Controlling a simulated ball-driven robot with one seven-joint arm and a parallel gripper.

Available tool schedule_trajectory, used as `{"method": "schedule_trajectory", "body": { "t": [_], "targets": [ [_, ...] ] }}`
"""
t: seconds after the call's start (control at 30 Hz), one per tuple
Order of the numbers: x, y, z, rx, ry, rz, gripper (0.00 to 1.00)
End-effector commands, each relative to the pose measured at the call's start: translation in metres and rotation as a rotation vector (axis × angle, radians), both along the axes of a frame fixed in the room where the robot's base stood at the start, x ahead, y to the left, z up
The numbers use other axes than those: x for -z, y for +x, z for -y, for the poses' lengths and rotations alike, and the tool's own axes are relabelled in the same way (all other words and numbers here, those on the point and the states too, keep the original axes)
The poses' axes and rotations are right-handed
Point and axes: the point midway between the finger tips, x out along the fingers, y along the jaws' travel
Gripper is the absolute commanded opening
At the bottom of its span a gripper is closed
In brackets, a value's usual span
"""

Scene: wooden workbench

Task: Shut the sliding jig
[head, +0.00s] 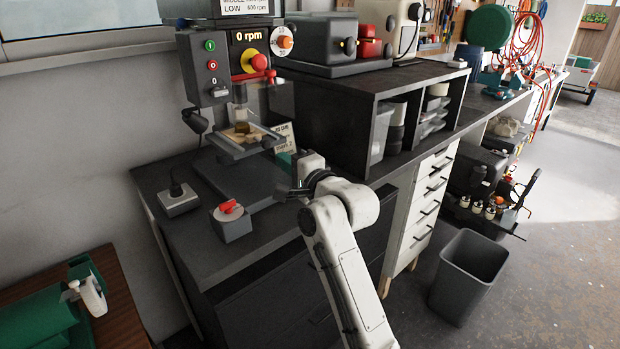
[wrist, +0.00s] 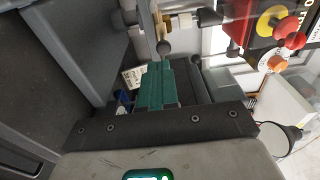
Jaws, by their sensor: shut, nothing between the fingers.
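The sliding jig (head: 240,150) is a pale metal plate on the drill press, with a small brass-coloured piece (head: 242,128) on it and a dark knob (head: 267,142) at its front. In the wrist view, the jig's metal edge (wrist: 154,22) and dark round knob (wrist: 165,47) show at the top centre. My gripper (head: 286,150) is in front and to the right of the jig. In the wrist view its green fingers (wrist: 157,66) are together and empty, pointing at the knob. Whether the fingertips touch the knob, I cannot tell.
The drill press control panel (head: 256,55) stands above the jig. A small box with a red switch (head: 232,224) and a grey socket box (head: 178,201) sit on the bench. A dark shelf unit (head: 330,120) bounds the right. The front bench top is mostly clear.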

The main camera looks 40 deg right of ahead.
Motion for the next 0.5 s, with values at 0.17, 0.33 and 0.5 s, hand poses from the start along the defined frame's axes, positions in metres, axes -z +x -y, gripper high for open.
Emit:
{"method": "schedule_trajectory", "body": {
  "t": [0.17,0.33,0.5],
  "targets": [
    [0.000,-0.026,-0.001,0.001,0.000,0.003,0.00],
    [0.001,-0.054,-0.002,0.001,0.000,0.002,0.00],
    [0.000,-0.072,-0.002,0.001,0.000,0.001,0.00]
  ]
}}
